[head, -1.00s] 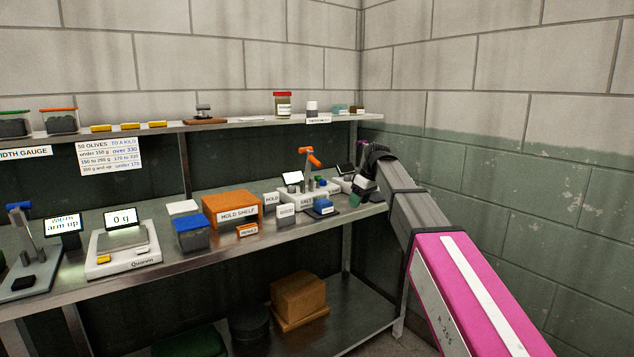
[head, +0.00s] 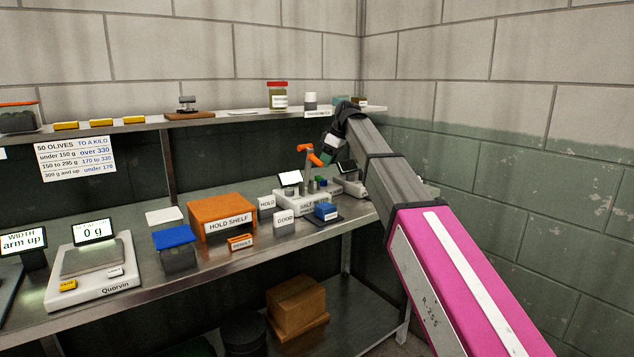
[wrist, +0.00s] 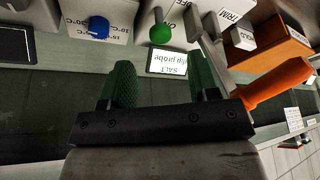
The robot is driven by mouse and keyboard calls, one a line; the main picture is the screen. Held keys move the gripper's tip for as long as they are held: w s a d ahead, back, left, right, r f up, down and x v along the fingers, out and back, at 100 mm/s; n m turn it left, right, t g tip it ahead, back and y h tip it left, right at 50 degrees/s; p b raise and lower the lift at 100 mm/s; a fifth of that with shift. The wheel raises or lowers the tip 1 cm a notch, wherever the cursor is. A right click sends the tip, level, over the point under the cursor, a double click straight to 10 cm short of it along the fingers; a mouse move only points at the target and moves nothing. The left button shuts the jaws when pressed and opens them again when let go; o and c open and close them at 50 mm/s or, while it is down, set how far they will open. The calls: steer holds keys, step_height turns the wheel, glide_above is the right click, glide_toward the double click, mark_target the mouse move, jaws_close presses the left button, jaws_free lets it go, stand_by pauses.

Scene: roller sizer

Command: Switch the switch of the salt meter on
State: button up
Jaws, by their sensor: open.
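The salt meter (head: 300,203) is a white box on the bench at the right, with a small raised screen (head: 290,179). In the wrist view the picture is upside down, and the screen (wrist: 167,62) reads "SALT" and "dip probe". A green-knobbed lever (wrist: 160,33) stands on the white face near an "OFF" label. My gripper (wrist: 162,66) is open and empty, its green-padded fingers either side of the screen in that view. In the head view my gripper (head: 326,152) hangs above the back of the meter, partly hidden by the wrist. Its distance to the lever is unclear.
An orange handle (wrist: 280,85) stands close beside my gripper. A white unit with a blue knob (wrist: 97,27) and temperature labels is on the other side. The orange hold shelf (head: 222,207) and blue-lidded box (head: 175,240) are left. An upper shelf (head: 215,116) runs above.

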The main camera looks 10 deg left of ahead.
mark_target(318, 179)
steer(key=x, duration=0.9)
steer(key=shift+f, duration=0.25)
steer(key=c, duration=0.9)
